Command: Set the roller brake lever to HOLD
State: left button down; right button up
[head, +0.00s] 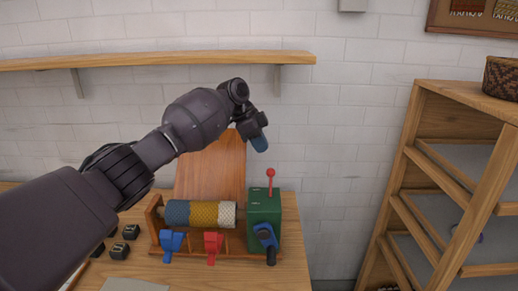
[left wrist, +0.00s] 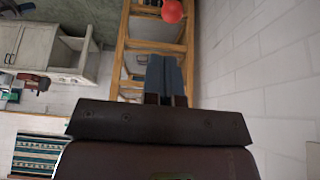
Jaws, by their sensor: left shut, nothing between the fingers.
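The brake lever (head: 270,174) is a thin stem with a red ball knob. It stands about upright on top of a green box (head: 264,204) at the right end of the roller. Marks on the box are too small to read. My left gripper (head: 260,144) is shut and empty, its blue fingertips just above and slightly left of the red knob, apart from it in the picture. In the left wrist view the shut fingers (left wrist: 162,76) point toward the shelving, and the red knob (left wrist: 172,11) shows past them at the top edge. My right gripper is not in view.
The roller (head: 203,214), wound in blue, yellow and white, lies in a wooden frame with blue and red clamps in front. A board (head: 212,165) leans behind it. Small dark blocks (head: 120,250) lie left. A wall shelf (head: 150,60) hangs above; wooden shelving (head: 420,165) stands right.

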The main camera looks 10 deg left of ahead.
pick_arm(q)
jog(key=w+a+r+b, duration=0.1)
jog(key=w+a+r, duration=0.2)
jog(key=r, duration=0.3)
jog(key=shift+a+r, duration=0.15)
jog(key=shift+a, duration=0.45)
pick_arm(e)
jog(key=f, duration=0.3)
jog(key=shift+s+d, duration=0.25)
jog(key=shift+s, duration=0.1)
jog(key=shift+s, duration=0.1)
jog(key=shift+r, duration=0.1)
